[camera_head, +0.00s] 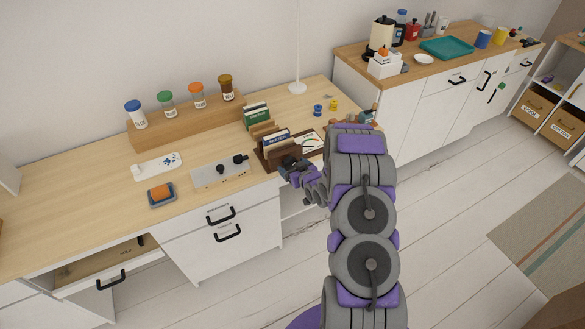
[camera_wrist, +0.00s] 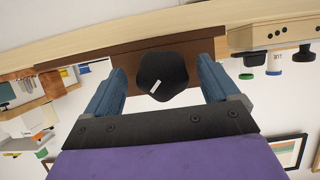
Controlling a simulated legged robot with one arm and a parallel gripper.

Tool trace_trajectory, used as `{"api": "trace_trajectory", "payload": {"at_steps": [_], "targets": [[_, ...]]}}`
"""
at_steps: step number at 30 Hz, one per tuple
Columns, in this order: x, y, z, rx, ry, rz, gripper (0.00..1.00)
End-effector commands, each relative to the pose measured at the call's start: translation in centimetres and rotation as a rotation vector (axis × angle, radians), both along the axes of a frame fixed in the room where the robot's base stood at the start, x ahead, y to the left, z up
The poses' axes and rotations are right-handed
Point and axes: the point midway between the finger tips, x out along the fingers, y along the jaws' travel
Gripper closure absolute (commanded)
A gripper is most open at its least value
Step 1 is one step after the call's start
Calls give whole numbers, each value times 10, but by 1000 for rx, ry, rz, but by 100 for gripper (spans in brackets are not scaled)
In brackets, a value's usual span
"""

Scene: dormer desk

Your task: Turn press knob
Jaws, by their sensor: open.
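A black faceted knob (camera_wrist: 162,76) with a white mark on its face sits in front of a brown wooden block (camera_wrist: 128,55), seen in the wrist view. My gripper (camera_wrist: 161,72) is open, with one blue finger on each side of the knob and a visible gap at both sides. In the head view, my gripper (camera_head: 290,165) is at the desk's front edge, by the brown wooden stand (camera_head: 270,160) holding upright cards or books. The gripper largely hides the knob there, and I cannot tell if it touches.
A white box with black knobs (camera_head: 220,176) stands just left of my gripper. An orange block on a grey tray (camera_head: 161,194) lies farther left. A jar rack (camera_head: 185,124) stands behind. A desk drawer (camera_head: 100,266) is open at lower left.

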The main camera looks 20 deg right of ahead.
Motion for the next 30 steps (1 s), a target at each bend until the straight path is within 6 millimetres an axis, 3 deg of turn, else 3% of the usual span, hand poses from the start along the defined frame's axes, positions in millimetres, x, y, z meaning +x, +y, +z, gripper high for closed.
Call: {"api": "trace_trajectory", "payload": {"at_steps": [13,30], "targets": [[10,-1,-3,1,-1,-1,11],[9,-2,-3,0,0,-2,66]]}}
